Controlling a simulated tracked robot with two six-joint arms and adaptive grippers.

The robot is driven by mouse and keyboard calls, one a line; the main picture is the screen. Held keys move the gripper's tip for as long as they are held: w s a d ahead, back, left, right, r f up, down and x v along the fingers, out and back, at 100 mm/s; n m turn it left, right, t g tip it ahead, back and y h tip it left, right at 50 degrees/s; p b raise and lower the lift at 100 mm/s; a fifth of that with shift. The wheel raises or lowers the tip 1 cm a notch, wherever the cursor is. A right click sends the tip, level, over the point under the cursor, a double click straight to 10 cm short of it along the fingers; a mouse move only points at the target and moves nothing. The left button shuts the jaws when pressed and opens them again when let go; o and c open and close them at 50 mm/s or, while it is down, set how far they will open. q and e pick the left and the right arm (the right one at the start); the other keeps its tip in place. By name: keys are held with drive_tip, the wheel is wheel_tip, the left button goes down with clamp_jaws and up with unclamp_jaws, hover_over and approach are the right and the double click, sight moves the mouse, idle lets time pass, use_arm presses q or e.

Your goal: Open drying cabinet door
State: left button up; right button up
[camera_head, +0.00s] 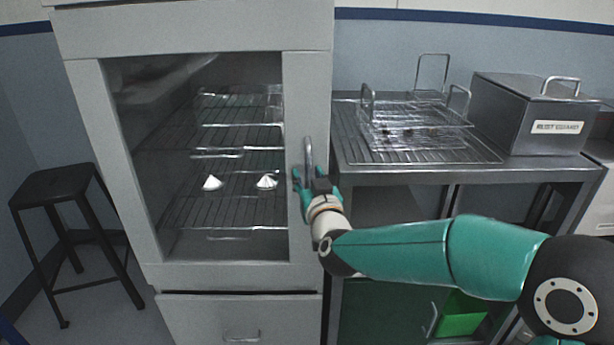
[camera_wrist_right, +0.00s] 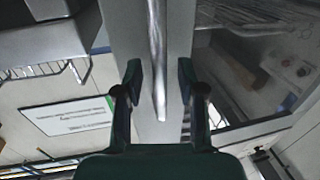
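The drying cabinet (camera_head: 306,75) stands at the left centre in the head view, its glass-windowed door (camera_head: 300,240) shut. A metal bar handle (camera_head: 308,155) is on the door's right edge. My right gripper (camera_head: 312,176) is at the handle's lower part. In the right wrist view, the handle (camera_wrist_right: 157,60) runs between the two fingers of the gripper (camera_wrist_right: 158,88), with gaps on both sides, so it is open around the handle. The handle's lower part is hidden by the gripper in the head view. My left gripper is in neither view.
Two white conical pieces (camera_head: 266,182) sit on a wire shelf inside. Right of the cabinet, a steel table (camera_head: 460,178) bears a wire basket (camera_head: 415,115) and a lidded metal box (camera_head: 530,115). A dark stool (camera_head: 55,187) stands at the left. A drawer (camera_head: 240,310) is below the door.

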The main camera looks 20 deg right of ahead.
drive_tip(key=shift+w, duration=0.3)
clamp_jaws()
idle(0.3)
